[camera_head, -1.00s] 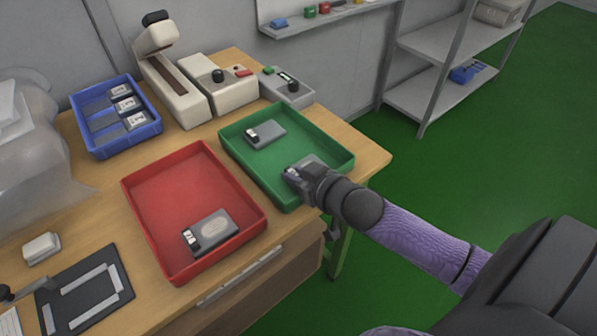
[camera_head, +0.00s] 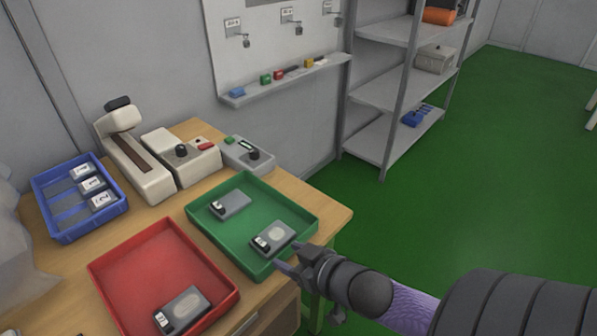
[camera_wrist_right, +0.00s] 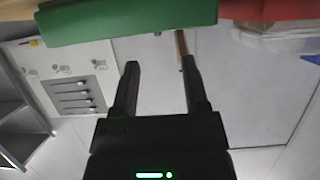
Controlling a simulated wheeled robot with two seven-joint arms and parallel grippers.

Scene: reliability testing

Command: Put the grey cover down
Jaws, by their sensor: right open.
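A grey cover (camera_head: 279,235) with a pale oval patch and a small white label at its left end lies flat in the near part of the green tray (camera_head: 218,239). A second grey cover (camera_head: 235,203) lies farther back in that tray. Another grey cover (camera_head: 190,303) with an oval patch lies in the red tray (camera_head: 150,262). My right gripper (camera_head: 288,257) is open and empty at the near right edge of the green tray, apart from the near cover. In the right wrist view its two fingers (camera_wrist_right: 160,68) are spread with nothing between them. My left gripper is not in view.
A blue crate (camera_head: 63,236) with several labelled parts is at the left. Cream and grey devices (camera_head: 185,158) stand along the wall behind the trays. Metal shelves (camera_head: 385,95) stand beyond the table. Green floor is clear to the right.

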